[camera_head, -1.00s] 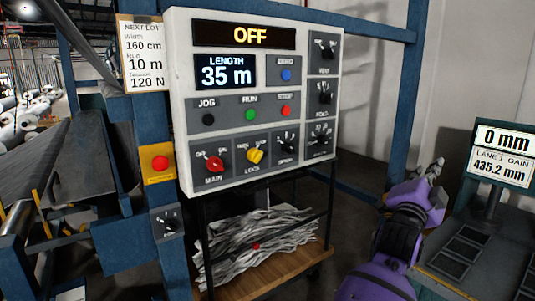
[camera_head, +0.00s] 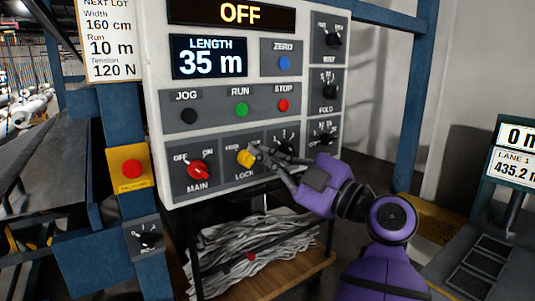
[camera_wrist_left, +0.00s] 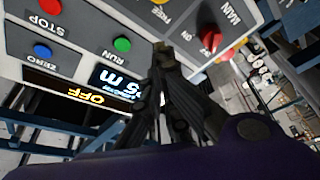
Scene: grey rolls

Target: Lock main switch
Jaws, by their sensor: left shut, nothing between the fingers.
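The control panel shows OFF on its top display (camera_head: 240,13). The red MAIN knob (camera_head: 199,171) sits at the panel's lower left, between OFF and ON marks. The yellow LOCK knob (camera_head: 244,158) is just right of it; its exact setting is partly hidden. My left gripper (camera_head: 257,155) is shut and empty, its tips at the right side of the yellow knob; I cannot tell whether they touch. In the left wrist view the closed fingers (camera_wrist_left: 163,50) are in front of the panel, with the red knob (camera_wrist_left: 210,40) to their right and the yellow knob (camera_wrist_left: 160,2) at the top edge.
JOG, RUN (camera_head: 241,109) and STOP (camera_head: 283,105) buttons lie above the knobs. More dark knobs (camera_head: 323,137) line the right side. A red button on a yellow plate (camera_head: 132,168) is on the blue post at left. A cart with grey scraps (camera_head: 235,255) stands below the panel.

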